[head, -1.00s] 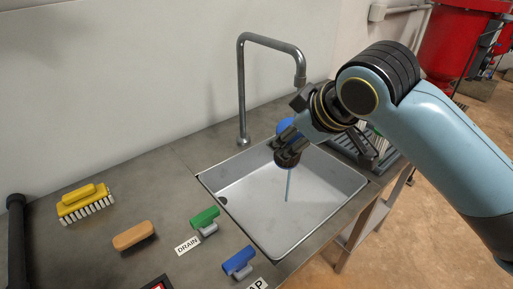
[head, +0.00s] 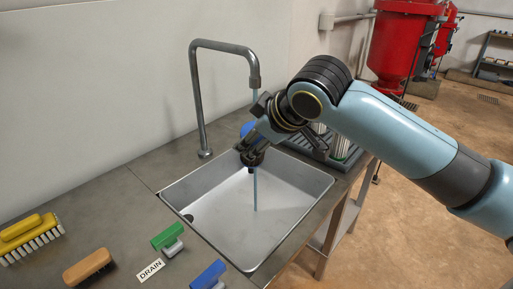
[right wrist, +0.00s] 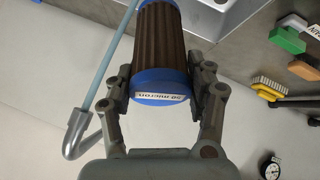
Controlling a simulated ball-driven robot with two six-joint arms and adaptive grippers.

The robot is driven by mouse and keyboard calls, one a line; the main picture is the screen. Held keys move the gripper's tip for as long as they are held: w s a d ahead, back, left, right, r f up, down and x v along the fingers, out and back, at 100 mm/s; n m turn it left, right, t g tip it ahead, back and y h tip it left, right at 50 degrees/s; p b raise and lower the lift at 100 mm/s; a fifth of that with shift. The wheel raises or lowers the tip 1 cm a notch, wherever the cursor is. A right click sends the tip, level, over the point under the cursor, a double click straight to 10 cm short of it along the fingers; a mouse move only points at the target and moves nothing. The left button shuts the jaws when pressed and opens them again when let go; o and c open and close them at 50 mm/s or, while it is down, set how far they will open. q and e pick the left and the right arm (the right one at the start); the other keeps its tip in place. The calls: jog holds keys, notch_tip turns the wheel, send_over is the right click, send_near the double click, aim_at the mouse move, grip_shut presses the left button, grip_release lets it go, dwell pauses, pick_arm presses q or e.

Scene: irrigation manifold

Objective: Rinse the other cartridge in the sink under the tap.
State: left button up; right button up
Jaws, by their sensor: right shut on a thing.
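My right gripper (head: 250,157) is shut on a cartridge and holds it above the sink (head: 283,213). In the right wrist view the cartridge (right wrist: 160,42) has a brown pleated body and blue end caps, with a "50 micron" label on the near cap. In the head view my gripper and arm hide most of it; a bit of blue (head: 246,129) shows behind. The tap (head: 222,46) is running. Its thin blue stream (head: 255,192) falls into the sink, and in the right wrist view the stream (right wrist: 108,75) passes beside the cartridge; contact is unclear. My left gripper is not in view.
A green handle (head: 167,236) by the DRAIN label and a blue handle (head: 209,274) sit before the sink. An orange-brown brush (head: 88,267) and a yellow brush (head: 30,238) lie left. A dark rack (head: 345,160) with a pale, green-ended cylinder stands right, behind my arm.

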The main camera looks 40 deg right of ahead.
jog(key=shift+w+d+f+b, duration=0.2)
jog(key=shift+w+d+b, duration=0.25)
jog(key=shift+w, duration=0.15)
jog(key=shift+w+d+f+b, duration=0.2)
jog(key=shift+w+d+b, duration=0.25)
jog(key=shift+w, duration=0.15)
jog(key=shift+w+d+p, duration=0.3)
jog(key=shift+w+d, duration=0.4)
jog(key=shift+w, duration=0.35)
jog(key=shift+w+d+f, duration=0.3)
jog(key=shift+w+d, duration=0.2)
jog(key=shift+w, duration=0.2)
jog(key=shift+s+d+p, duration=0.35)
jog(key=shift+d+p, duration=0.15)
jog(key=shift+p, duration=0.2)
jog(key=shift+w+a, duration=0.1)
jog(key=shift+a, duration=0.05)
jog(key=shift+w+a, duration=0.3)
jog(key=shift+a, duration=0.05)
